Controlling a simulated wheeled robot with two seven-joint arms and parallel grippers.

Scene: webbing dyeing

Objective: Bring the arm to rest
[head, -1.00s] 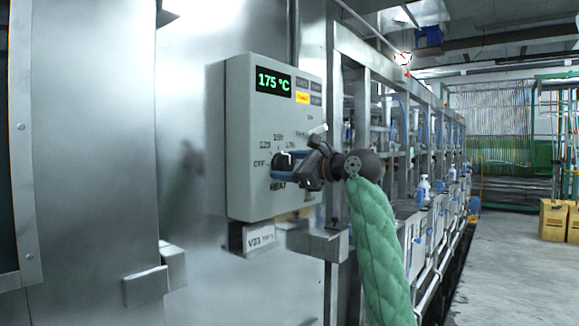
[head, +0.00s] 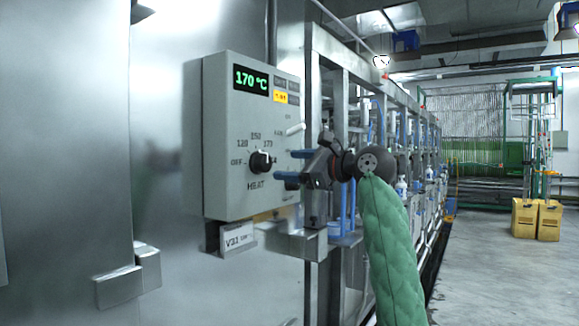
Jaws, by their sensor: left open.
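My left gripper (head: 284,165) is open and empty, its two blue fingers pointing left toward the control box. It is just right of the black heat knob (head: 261,162) and apart from it. My arm, in a green quilted sleeve, comes up from the bottom of the view. The grey control box (head: 222,140) has a display (head: 251,78) reading 170 °C. The knob is surrounded by marks including OFF, 120 and 150, with HEAT below. My right gripper is not in view.
A steel machine wall (head: 70,150) fills the left. A labelled plate (head: 238,239) and a steel bracket (head: 295,243) sit under the box. A line of machine frames runs back on the right. Yellow boxes (head: 525,218) stand on the open floor (head: 500,275).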

